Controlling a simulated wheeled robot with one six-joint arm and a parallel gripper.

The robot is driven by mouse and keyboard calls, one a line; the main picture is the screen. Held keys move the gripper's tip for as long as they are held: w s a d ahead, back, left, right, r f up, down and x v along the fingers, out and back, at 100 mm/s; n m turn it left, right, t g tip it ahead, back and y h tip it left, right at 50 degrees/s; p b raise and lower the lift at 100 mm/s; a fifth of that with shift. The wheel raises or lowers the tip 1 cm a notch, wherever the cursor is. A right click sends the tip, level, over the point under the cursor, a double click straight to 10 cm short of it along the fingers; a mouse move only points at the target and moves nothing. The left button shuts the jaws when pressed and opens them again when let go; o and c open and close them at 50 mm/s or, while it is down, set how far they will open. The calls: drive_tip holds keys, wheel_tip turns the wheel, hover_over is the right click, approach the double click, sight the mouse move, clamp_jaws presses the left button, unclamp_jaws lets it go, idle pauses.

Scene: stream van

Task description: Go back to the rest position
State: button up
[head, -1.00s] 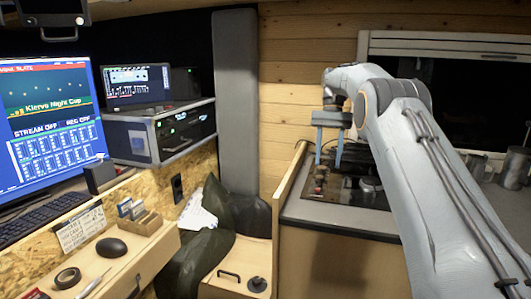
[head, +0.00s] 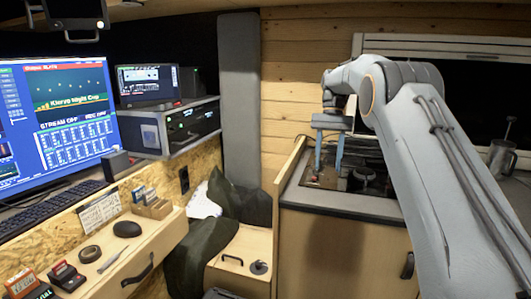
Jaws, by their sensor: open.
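My gripper (head: 328,159) is at the upper right of the head view, with its two blue fingers pointing down and apart. It is open, and nothing shows between the fingers. The fingers are in front of or over the dark stove top (head: 350,176) on the counter; I cannot tell the exact height above it. My arm reaches in from the lower right and hides part of the counter.
A wooden partition (head: 289,168) stands left of the gripper. A metal mug (head: 501,158) stands at the right. On the left are a monitor (head: 62,118), a rack unit (head: 182,128), a mouse (head: 127,229) and a desk with small items. A dark jacket (head: 205,240) lies on the bench.

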drive_tip(key=s+f+n+t, duration=0.1)
drive_tip(key=s+f, duration=0.3)
drive_tip(key=s, duration=0.8)
drive_tip(key=s+f+n+t, duration=0.1)
drive_tip(key=s+f, duration=0.4)
drive_tip(key=s, duration=0.8)
drive_tip(key=s+f+n+t+h, duration=0.1)
drive_tip(key=s+f, duration=0.4)
drive_tip(key=s, duration=0.8)
drive_tip(key=shift+s+a+t, duration=0.15)
drive_tip(key=shift+a+t, duration=0.2)
drive_tip(key=shift+t, duration=0.25)
drive_tip(key=shift+r, duration=0.1)
